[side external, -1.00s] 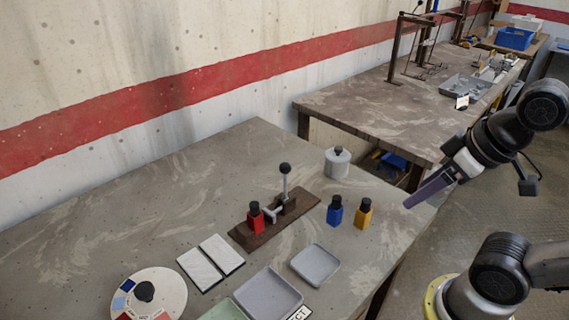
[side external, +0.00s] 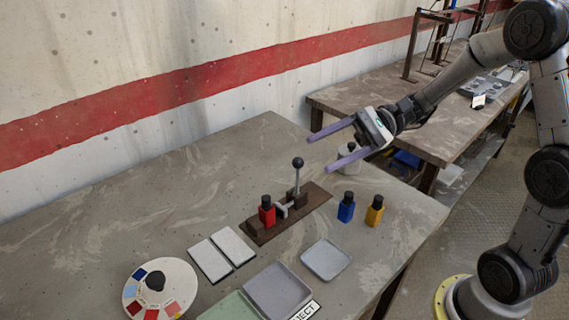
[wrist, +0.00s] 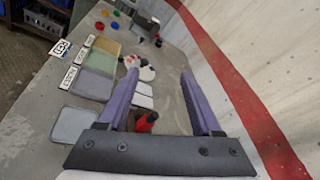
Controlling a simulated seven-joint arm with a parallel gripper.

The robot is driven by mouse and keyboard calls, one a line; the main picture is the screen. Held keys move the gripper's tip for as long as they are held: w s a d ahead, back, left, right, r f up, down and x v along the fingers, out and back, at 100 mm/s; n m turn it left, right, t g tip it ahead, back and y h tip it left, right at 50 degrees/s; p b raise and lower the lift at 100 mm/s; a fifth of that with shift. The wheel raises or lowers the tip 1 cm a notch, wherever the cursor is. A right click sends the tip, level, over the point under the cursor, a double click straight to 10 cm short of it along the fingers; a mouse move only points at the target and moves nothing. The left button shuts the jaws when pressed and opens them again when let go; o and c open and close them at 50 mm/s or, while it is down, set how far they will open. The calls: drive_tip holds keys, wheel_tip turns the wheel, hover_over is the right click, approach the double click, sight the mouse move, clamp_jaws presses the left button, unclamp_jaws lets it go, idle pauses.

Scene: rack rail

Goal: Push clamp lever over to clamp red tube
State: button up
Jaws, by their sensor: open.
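The clamp has a brown base plate (side external: 318,197) on the table. Its grey lever (side external: 298,178) stands upright with a black ball knob on top. The red tube (side external: 267,214), with a black cap, stands upright at the left end of the plate, beside the clamp's grey arm. My gripper (side external: 321,153) is open and empty, above and a little right of the lever, with its purple fingers pointing left. In the wrist view the red tube (wrist: 146,122) shows between the fingers (wrist: 160,74), near the gripper body; the lever is not clearly seen there.
A blue bottle (side external: 346,207) and a yellow bottle (side external: 374,211) stand right of the clamp. A grey cylinder (side external: 349,161) is partly hidden behind my gripper. White tiles (side external: 232,246), trays (side external: 326,260) and a round palette (side external: 160,290) lie in front. The table's back left is clear.

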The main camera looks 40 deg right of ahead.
sight(298, 178)
drive_tip(key=w+d+f+m+t, duration=0.55)
drive_tip(key=d+f+m, duration=0.25)
drive_tip(key=d+f, duration=0.25)
drive_tip(key=x, duration=1.2)
drive_tip(key=shift+w+a+h, duration=0.2)
drive_tip(key=shift+w+h, duration=0.2)
drive_tip(key=shift+f+t, duration=0.15)
drive_tip(key=shift+t, duration=0.1)
drive_tip(key=shift+c, duration=0.3)
clamp_jaws()
drive_tip(key=shift+s, duration=0.1)
